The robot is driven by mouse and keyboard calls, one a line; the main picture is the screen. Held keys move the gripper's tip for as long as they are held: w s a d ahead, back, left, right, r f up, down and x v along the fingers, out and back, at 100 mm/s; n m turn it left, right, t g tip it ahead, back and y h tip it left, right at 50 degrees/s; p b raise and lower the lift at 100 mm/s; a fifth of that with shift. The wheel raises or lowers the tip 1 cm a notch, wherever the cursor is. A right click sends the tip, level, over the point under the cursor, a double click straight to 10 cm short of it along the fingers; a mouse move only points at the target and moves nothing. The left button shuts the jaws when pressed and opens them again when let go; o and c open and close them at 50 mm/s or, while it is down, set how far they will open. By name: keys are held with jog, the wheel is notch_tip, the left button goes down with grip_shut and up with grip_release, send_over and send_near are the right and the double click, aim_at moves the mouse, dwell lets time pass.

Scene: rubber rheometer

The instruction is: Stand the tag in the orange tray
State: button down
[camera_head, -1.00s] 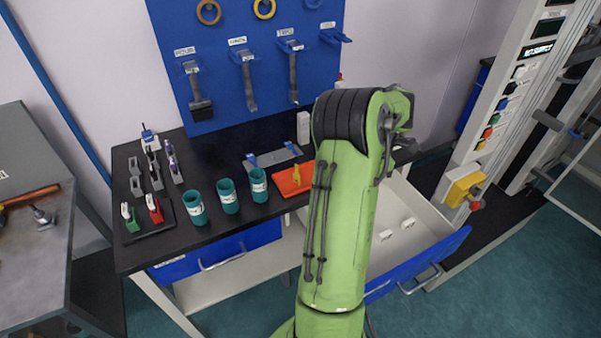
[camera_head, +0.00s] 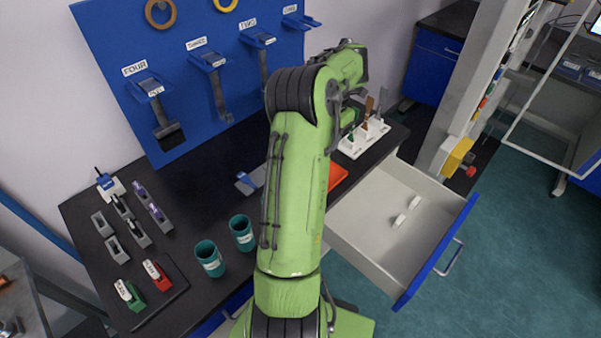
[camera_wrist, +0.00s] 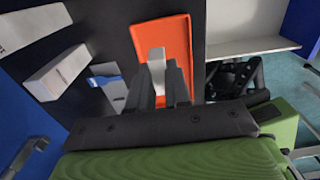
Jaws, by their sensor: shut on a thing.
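In the wrist view my gripper (camera_wrist: 160,88) is shut on a small pale grey piece, apparently the tag (camera_wrist: 157,62), which sticks out between the dark fingers. The orange tray (camera_wrist: 178,30) lies just beyond it. The tag overlaps the tray in that view; I cannot tell whether it touches it. In the head view only the right part of the tray (camera_head: 338,176) shows beside my green arm. My fingers and the tag are hidden there.
A white holder with upright tags (camera_head: 362,140) stands right of my arm. Teal cups (camera_head: 209,258) and a dark mat with red and green clips (camera_head: 158,300) lie left. An open drawer (camera_head: 375,205) juts out at the front right. A blue tool board (camera_head: 190,60) stands behind.

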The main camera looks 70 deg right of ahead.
jog(key=f+b, duration=0.2)
jog(key=f, duration=0.7)
jog(key=shift+s, duration=0.2)
jog(key=c, duration=1.1)
grip_release()
notch_tip(320, 180, up, 12)
jog(key=p, duration=0.3)
jog(key=shift+r, duration=0.15)
